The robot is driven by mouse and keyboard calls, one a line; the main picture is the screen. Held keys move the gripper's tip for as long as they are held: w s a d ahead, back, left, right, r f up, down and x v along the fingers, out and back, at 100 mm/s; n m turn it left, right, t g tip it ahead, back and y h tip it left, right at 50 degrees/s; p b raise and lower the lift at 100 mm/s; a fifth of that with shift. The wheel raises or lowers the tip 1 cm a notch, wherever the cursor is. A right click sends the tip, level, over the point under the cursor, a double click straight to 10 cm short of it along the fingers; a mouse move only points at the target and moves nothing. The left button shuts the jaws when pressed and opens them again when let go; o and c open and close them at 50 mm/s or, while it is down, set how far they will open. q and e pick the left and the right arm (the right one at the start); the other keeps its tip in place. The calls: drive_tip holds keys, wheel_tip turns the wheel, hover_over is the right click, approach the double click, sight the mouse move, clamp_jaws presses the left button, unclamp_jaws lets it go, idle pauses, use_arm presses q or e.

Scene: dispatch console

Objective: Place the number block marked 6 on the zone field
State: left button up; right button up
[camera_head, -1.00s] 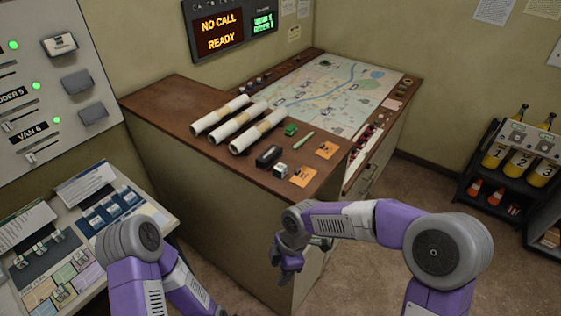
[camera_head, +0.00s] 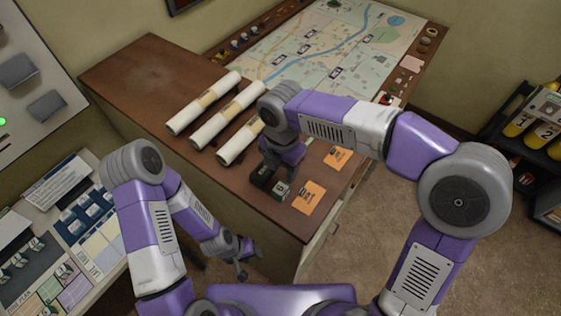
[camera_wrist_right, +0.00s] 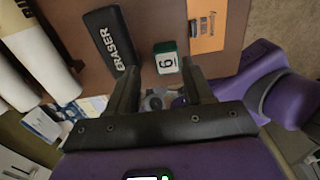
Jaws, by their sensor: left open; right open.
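The number block (camera_wrist_right: 166,60), white with a green edge and a black 6, lies on the brown console top beside a black eraser. It also shows in the head view (camera_head: 281,189). My right gripper (camera_wrist_right: 158,82) is open and empty just short of the block, its fingertips either side of the block's near edge. In the head view, my right gripper (camera_head: 277,171) hangs low over the console. My left gripper (camera_head: 241,266) is open and empty, low beside the console's front. Coloured fields (camera_head: 74,291) lie on the left desk; I cannot tell which is the zone field.
The black eraser (camera_wrist_right: 108,40) lies left of the block in the wrist view, an orange card (camera_wrist_right: 207,24) right of it. Rolled white papers (camera_head: 203,103) and a map (camera_head: 335,60) lie on the console. Small blocks (camera_head: 30,246) stand on the left desk.

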sight(281, 188)
drive_tip(key=shift+s+f, duration=0.25)
drive_tip(key=shift+f, duration=0.1)
drive_tip(key=shift+s+f, duration=0.75)
drive_tip(key=shift+s, duration=0.3)
drive_tip(key=f, duration=0.2)
drive_tip(key=w+f, duration=0.1)
drive_tip(key=f, duration=0.1)
drive_tip(key=shift+a, duration=0.15)
drive_tip(key=shift+f, duration=0.3)
drive_tip(key=shift+s, duration=0.25)
drive_tip(key=shift+w, duration=0.15)
drive_tip(key=c, duration=0.8)
